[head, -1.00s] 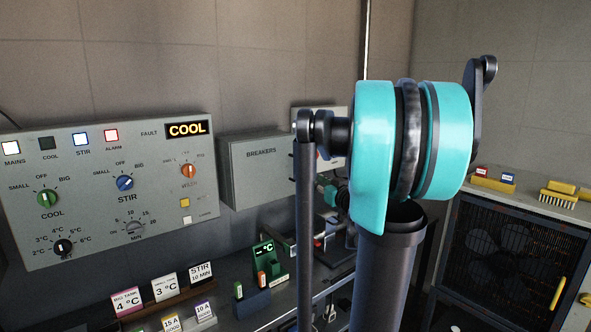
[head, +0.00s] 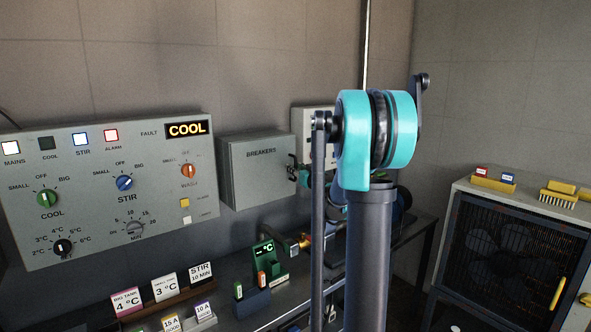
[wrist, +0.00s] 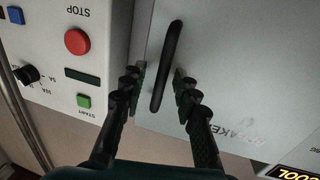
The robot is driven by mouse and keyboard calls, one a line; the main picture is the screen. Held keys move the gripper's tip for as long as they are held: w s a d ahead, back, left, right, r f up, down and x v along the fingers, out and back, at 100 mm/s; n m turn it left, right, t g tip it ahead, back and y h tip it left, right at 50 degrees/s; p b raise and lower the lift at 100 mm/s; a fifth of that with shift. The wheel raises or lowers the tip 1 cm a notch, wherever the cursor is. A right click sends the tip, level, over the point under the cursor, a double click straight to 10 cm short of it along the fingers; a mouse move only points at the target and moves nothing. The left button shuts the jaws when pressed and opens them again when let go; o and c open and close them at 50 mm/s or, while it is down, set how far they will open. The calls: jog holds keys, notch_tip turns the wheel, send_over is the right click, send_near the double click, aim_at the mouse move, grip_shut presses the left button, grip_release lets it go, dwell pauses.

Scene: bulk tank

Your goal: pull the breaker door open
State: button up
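The breaker box (head: 255,180) is a grey wall box lettered BREAKERS, and its door looks shut. In the wrist view the pale door (wrist: 228,70) fills the right half, with a black bar handle (wrist: 168,62) near its edge. My gripper (wrist: 162,88) is open, with one finger on each side of the handle and visible gaps to it. In the head view my gripper (head: 298,173) is small at the right edge of the box, partly hidden by my arm. The handle is hard to make out there.
A control box with a red STOP button (wrist: 77,41) and a green START button (wrist: 84,100) sits close beside the door. The large COOL panel (head: 105,190) is left of the breaker box. The bench below holds cards and a green device (head: 265,265).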

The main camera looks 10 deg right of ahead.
jog(key=shift+w, duration=0.25)
grip_shut()
dwell(0.3)
